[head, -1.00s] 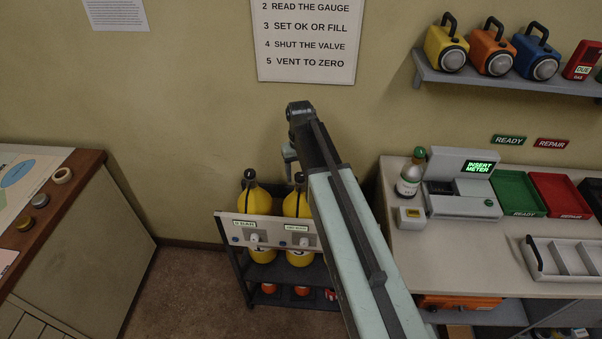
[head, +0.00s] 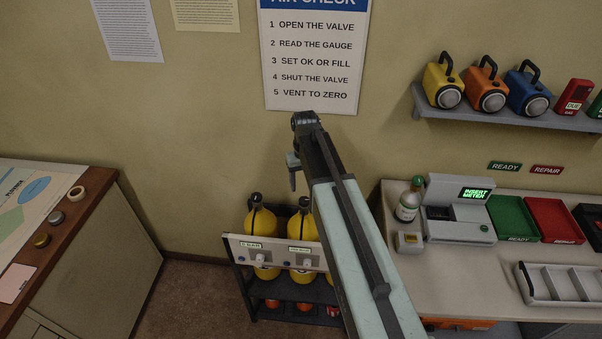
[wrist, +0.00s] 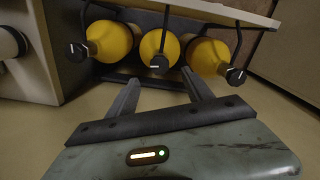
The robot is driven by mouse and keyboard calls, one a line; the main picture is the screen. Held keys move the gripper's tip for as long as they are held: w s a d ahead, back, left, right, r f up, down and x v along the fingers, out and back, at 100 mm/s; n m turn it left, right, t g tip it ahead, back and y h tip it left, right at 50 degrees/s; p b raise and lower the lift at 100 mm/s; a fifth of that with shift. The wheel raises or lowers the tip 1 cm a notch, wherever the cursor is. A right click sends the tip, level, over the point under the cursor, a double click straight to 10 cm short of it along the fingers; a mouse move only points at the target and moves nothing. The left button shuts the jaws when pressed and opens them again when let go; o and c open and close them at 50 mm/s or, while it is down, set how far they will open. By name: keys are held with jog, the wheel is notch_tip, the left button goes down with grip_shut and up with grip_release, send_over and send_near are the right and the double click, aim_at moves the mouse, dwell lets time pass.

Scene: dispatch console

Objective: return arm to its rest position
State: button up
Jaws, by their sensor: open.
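My arm stretches up from the bottom of the head view, and my gripper (head: 292,172) hangs at its far end, in front of the wall and above the cylinder rack. In the wrist view my gripper (wrist: 162,92) has its two fingers spread apart with nothing between them. Beyond the fingers are yellow cylinders (wrist: 112,40) with black valves and hoses. They also show in the head view as yellow cylinders (head: 262,222) in the dark rack (head: 285,292). The fingers appear apart from the cylinders. My arm hides part of the rack's right side.
A bench with a meter station (head: 455,215), green tray (head: 512,217) and red tray (head: 555,220) stands at right. A shelf (head: 500,112) holds several lamps above it. A wooden-edged desk (head: 85,205) is at left. Floor (head: 190,300) is clear between desk and rack.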

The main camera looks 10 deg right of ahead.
jog(key=shift+m, duration=0.4)
jog(key=s+f+b, duration=0.2)
jog(key=s, duration=0.2)
jog(key=s+f+b, duration=0.2)
jog(key=s, duration=0.3)
jog(key=s+f+b, duration=0.2)
jog(key=s+f, duration=0.1)
jog(key=s, duration=0.2)
jog(key=shift+b, duration=0.4)
jog(key=shift+w, duration=0.1)
